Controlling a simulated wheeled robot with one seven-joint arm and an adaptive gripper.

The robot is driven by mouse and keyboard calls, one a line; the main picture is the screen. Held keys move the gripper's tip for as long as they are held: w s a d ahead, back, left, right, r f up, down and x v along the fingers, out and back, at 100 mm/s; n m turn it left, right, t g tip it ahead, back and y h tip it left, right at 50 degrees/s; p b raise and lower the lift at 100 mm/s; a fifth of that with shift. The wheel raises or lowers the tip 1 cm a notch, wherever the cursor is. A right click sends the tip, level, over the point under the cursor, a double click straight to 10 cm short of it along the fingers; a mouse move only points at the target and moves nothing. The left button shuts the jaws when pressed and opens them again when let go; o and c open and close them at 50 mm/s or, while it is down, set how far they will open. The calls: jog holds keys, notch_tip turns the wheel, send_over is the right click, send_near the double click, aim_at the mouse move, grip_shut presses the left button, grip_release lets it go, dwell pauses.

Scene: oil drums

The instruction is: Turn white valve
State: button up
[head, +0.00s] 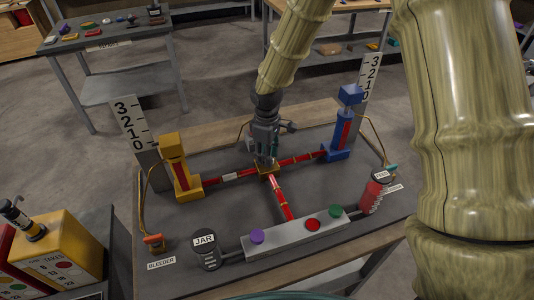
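My gripper (266,158) points down over the brass-coloured junction (268,171) where the red pipes meet, at the middle of the dark bench top. Its fingers are small and dark here, and I cannot tell whether they are open, shut or touching the junction. I cannot clearly make out a white valve. Part of the junction is hidden by the gripper. A small pale piece (229,177) sits on the left red pipe, left of the gripper, and I cannot tell whether it is a valve or a label.
A yellow post (176,162) stands left and a blue post (342,130) right, each near a numbered board. In front, a grey bar carries a purple knob (257,236), a red knob (313,225) and a green knob (335,211), between a dark jar (207,252) and a red cylinder (372,196).

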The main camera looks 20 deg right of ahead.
jog(key=shift+r, duration=0.15)
notch_tip(320, 180, up, 12)
dwell(0.5)
jog(key=shift+d, duration=0.1)
